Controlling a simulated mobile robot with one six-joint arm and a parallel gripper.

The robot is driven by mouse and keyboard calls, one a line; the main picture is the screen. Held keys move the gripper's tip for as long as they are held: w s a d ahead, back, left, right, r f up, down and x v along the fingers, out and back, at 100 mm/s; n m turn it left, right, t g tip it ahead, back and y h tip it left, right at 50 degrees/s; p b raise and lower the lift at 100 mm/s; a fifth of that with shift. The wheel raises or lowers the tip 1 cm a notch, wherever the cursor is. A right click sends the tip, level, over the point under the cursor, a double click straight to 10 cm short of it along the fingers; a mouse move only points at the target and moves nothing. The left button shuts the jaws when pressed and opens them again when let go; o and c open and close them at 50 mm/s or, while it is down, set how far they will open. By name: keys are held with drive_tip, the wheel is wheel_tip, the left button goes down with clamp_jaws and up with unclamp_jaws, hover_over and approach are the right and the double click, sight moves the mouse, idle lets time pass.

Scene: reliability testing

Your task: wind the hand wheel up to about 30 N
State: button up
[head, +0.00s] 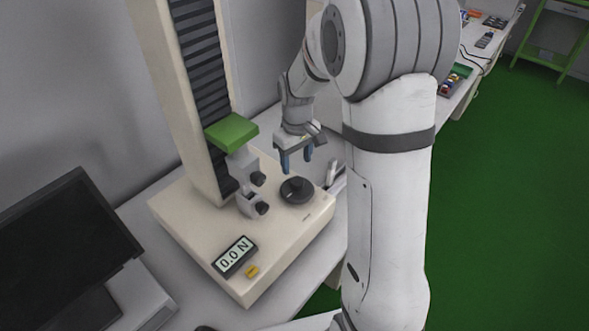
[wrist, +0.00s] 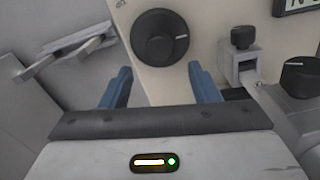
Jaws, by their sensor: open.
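The hand wheel (head: 297,190) is a dark round disc with a raised hub on the cream base of the test stand (head: 180,222). In the wrist view my gripper (wrist: 160,75) is open and empty, and the fingers do not touch the wheel. The force display (head: 234,256) on the base reads 0.0 N. A yellow button (head: 252,271) sits beside it.
Grey clamps with dark knobs (head: 260,179) stand just left of the wheel, under a green block (head: 231,132) on the column. Metal pieces (head: 334,174) lie right of the base. A dark monitor (head: 62,250) stands at the left. Green floor is clear at the right.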

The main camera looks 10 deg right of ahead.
sight(297, 180)
wheel_tip(297, 180, down, 7)
drive_tip(key=shift+s+r+p, duration=0.1)
drive_tip(key=shift+p, duration=0.3)
drive_tip(key=shift+c, duration=0.5)
drive_tip(key=c, duration=0.9)
